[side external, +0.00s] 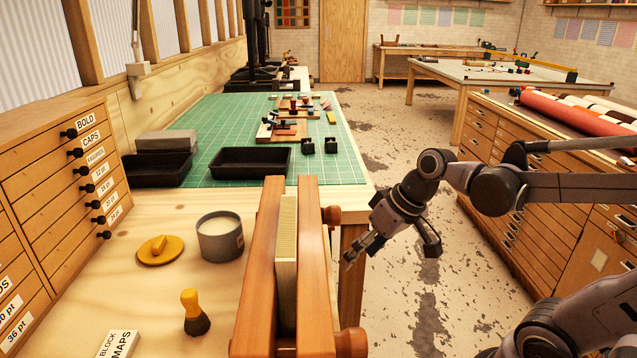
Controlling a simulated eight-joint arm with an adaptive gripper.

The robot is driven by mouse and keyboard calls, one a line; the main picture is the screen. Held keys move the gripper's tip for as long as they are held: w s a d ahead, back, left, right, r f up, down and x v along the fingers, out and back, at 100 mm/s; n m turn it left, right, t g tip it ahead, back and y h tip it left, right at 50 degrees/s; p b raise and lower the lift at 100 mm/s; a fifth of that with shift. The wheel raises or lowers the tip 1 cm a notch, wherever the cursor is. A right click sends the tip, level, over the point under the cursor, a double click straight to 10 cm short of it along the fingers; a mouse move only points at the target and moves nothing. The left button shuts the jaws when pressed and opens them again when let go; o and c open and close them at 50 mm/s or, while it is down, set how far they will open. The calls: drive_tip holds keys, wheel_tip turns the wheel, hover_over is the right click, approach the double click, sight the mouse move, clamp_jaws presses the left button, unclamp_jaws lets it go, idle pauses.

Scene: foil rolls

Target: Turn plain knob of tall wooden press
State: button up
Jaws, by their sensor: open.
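The tall wooden press (317,265) stands at the right edge of the wooden bench, in the front middle of the side external view. Its two orange-brown boards flank a pale, ridged block (287,238). Two round wooden knobs stick out from its right side: a far knob (331,215) and a near knob (350,342). Both look plain at this size, and I cannot tell any marking on them. My gripper (348,260) is open and empty, right of the press and between the two knobs in the picture. It appears apart from both.
Left of the press are a grey pot (220,240), a yellow dish (158,250) and a yellow-handled brush (194,312). Black trays (250,161) lie on the green mat (333,168) behind. Drawers (528,205) stand right of my arm. Floor between is clear.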

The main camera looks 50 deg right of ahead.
wheel_tip(320, 180, up, 17)
drive_tip(key=s+n+t+h, duration=0.1)
drive_tip(key=s+t+h, duration=0.1)
drive_tip(key=n+g, duration=0.7)
drive_tip(key=n, duration=0.2)
hover_over(358, 335)
wheel_tip(358, 335, down, 4)
drive_tip(key=shift+f, duration=5.8)
drive_tip(key=c, duration=1.2)
